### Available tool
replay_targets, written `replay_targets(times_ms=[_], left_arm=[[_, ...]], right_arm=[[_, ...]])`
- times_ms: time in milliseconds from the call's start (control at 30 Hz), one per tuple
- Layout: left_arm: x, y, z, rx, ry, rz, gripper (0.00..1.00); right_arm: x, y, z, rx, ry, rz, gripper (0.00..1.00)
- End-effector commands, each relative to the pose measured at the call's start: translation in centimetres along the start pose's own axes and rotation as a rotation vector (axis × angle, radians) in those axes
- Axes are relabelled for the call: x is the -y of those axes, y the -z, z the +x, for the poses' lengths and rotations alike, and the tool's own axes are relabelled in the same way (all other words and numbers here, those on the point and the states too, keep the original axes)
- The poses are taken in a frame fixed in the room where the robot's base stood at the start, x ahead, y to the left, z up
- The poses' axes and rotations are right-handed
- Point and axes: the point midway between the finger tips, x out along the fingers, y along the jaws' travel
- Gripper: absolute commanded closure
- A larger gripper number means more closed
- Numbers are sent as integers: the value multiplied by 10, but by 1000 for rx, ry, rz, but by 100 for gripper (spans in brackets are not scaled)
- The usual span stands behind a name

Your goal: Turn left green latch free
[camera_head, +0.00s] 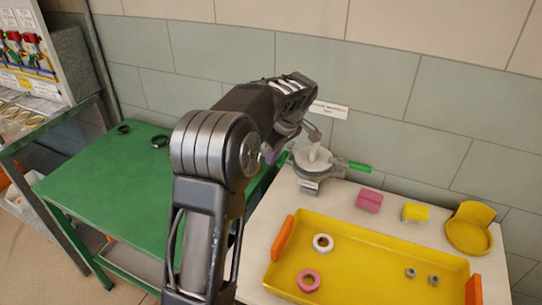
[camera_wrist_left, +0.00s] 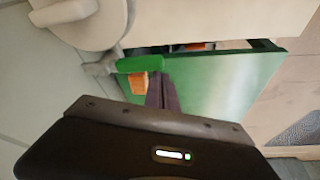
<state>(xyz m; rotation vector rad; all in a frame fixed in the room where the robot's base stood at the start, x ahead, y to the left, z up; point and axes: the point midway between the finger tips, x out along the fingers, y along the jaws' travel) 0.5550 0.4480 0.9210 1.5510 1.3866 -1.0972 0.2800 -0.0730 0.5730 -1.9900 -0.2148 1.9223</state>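A round grey housing with a white top (camera_head: 313,160) stands on the pale bench by the wall. Its right green latch (camera_head: 360,167) sticks out to the right. The left green latch is hidden behind my left arm in the head view, but it shows in the left wrist view (camera_wrist_left: 140,63) as a green grip on a grey metal lever. My left gripper (camera_head: 271,152) is at the housing's left side. In the wrist view its dark fingers (camera_wrist_left: 162,92) look closed together, with tips close to the latch's free end. Whether they touch it I cannot tell. My right gripper is out of view.
A yellow tray (camera_head: 345,285) with orange handles holds rings and small nuts. Pink (camera_head: 369,199) and yellow (camera_head: 414,212) blocks and a yellow holder (camera_head: 468,235) stand behind it. A green table (camera_head: 100,175) with two dark rings is at left. The tiled wall is close behind.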

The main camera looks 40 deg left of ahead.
Motion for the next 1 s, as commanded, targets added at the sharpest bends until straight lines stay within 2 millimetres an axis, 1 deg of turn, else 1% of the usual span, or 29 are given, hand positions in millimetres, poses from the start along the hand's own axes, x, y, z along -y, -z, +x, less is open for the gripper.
replay_targets(times_ms=[33,400,567,700,733,800,1000], left_arm=[[-2,-6,-1,10,-3,6,100],[-2,-6,0,13,-3,8,100],[4,7,4,11,-2,6,100],[13,26,11,6,-1,3,100],[14,29,10,5,-3,4,100],[9,27,-10,4,-9,7,100],[4,29,-53,3,-7,5,100]], right_arm=[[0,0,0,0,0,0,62],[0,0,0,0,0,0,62],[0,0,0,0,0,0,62],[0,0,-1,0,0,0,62],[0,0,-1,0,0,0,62],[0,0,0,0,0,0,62],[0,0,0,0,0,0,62]])
